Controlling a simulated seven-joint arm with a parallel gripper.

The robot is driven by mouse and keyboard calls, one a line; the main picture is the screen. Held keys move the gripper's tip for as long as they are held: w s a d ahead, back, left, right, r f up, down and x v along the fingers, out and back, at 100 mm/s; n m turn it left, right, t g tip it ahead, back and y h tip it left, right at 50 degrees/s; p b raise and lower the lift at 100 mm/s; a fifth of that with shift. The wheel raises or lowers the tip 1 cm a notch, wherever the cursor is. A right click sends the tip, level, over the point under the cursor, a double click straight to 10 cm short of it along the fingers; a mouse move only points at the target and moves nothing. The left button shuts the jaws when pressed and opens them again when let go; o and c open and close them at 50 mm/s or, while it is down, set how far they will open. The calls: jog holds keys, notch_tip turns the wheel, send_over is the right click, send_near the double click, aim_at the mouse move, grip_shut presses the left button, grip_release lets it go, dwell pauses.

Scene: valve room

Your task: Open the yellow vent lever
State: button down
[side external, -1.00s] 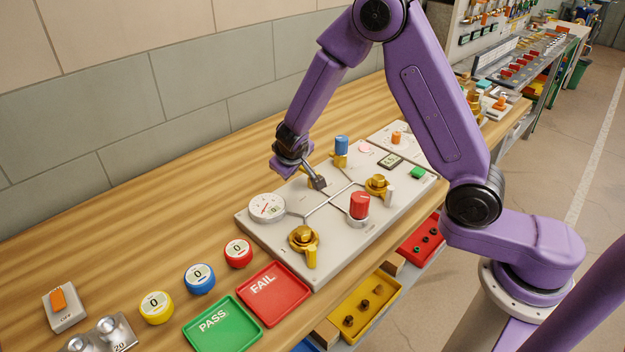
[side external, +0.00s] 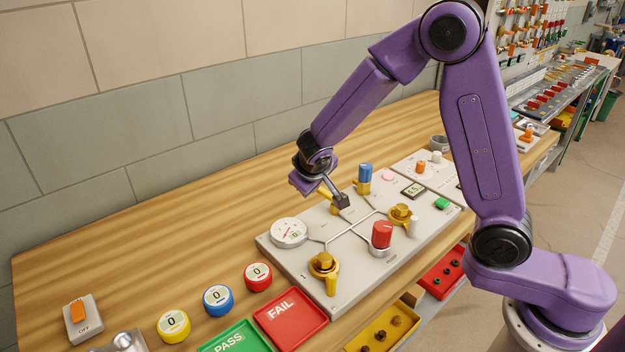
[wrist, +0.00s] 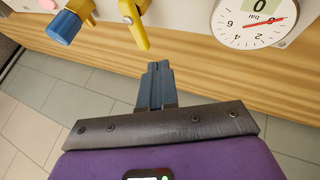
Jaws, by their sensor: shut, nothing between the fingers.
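A yellow lever (side external: 326,192) is on the pale panel (side external: 345,290), between the gauge and the blue-topped valve, partly hidden by my gripper. In the wrist view the yellow lever (wrist: 136,26) hangs just above the fingertips, slightly left, with a gap in the picture. I cannot read a vent label.
A round gauge (side external: 289,232), a blue-topped valve (side external: 365,173), a red knob (side external: 382,234) and brass valves with yellow handles, one at front left (side external: 323,263) and one at right (side external: 401,212), surround the gripper. The wooden bench (side external: 140,235) is clear behind the panel.

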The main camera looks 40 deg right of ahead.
jog(key=shift+v, duration=1.7)
jog(key=shift+w+a, duration=0.1)
jog(key=shift+a, duration=0.05)
jog(key=w+a+r+n+t+y, duration=0.1)
jog(key=a+r+n+t+y, duration=0.25)
jog(key=a+y, duration=0.35)
jog(key=s+a+r+n+g+y, duration=0.2)
jog(key=s+a+n+g+y, duration=0.3)
jog(key=s, duration=0.6)
jog(key=s+d+f+n+g+h, duration=0.1)
jog(key=s+d+g, duration=0.15)
jog(key=s, duration=0.55)
jog(key=s+d+f+n+g+h, duration=0.1)
jog(key=s+d+g, duration=0.15)
jog(key=s, duration=0.55)
jog(key=s+d+f+h, duration=0.1)
jog(key=s+d+h, duration=0.4)
jog(key=d, duration=0.7)
jog(key=shift+s+d+n+t, duration=0.35)
jog(key=shift+s+n+t, duration=0.1)
jog(key=shift+s, duration=0.25)
